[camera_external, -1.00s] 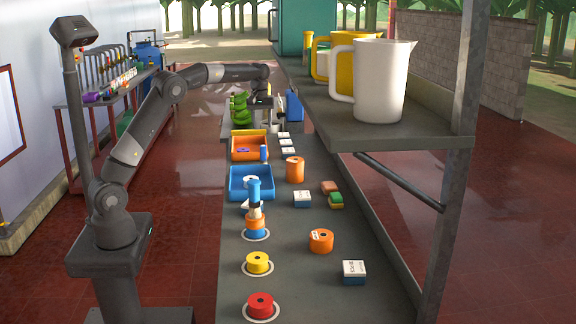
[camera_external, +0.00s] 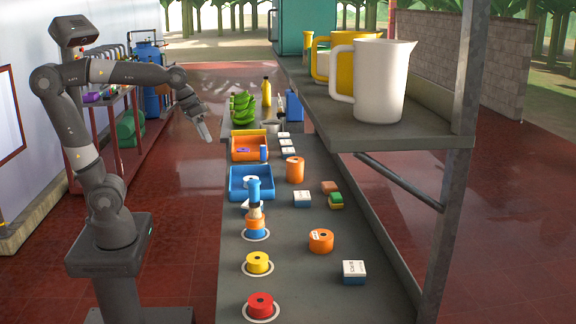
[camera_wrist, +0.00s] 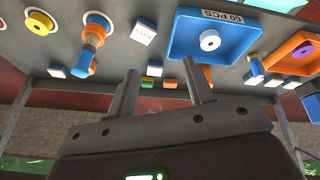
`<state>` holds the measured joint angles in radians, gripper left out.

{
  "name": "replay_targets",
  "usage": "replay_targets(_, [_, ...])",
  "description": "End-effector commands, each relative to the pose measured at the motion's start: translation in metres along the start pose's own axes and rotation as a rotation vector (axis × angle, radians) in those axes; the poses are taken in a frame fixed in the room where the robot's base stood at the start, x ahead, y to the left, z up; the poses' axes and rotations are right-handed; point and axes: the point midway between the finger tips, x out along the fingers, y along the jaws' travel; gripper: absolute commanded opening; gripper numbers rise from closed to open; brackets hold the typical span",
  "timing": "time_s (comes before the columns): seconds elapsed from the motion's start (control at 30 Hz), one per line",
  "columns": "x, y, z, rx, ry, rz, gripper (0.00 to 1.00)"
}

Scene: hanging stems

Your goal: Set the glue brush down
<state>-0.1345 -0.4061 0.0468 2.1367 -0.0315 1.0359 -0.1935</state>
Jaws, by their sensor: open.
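My gripper (camera_external: 206,134) hangs in the air to the left of the bench, pointing down, apart from everything on it. In the wrist view my gripper (camera_wrist: 163,84) has its two fingers spread with nothing between them. A blue-topped tool (camera_external: 254,190) stands upright on the orange and blue rolls (camera_external: 255,228).
The bench (camera_external: 290,265) carries an orange tray (camera_external: 249,156), a blue tray (camera_external: 250,197), yellow (camera_external: 257,263) and red (camera_external: 260,305) rolls, and several small boxes. Green bananas (camera_external: 242,110) and a yellow bottle (camera_external: 266,92) are at the back. A shelf with jugs (camera_external: 381,80) overhangs the right.

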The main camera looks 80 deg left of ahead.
Motion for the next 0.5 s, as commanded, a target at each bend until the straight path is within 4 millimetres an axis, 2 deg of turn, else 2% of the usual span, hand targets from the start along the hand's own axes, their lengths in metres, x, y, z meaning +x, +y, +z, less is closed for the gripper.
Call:
replay_targets(0.03, [-0.001,0.005,0.022,0.057,0.017,0.01,0.48])
replay_targets(0.2, [0.007,0.011,0.082,0.229,0.065,0.03,0.48])
replay_targets(0.33, [0.015,0.012,0.113,0.321,0.092,0.039,0.48])
replay_targets(0.5, [0.021,0.011,0.131,0.376,0.109,0.043,0.48])
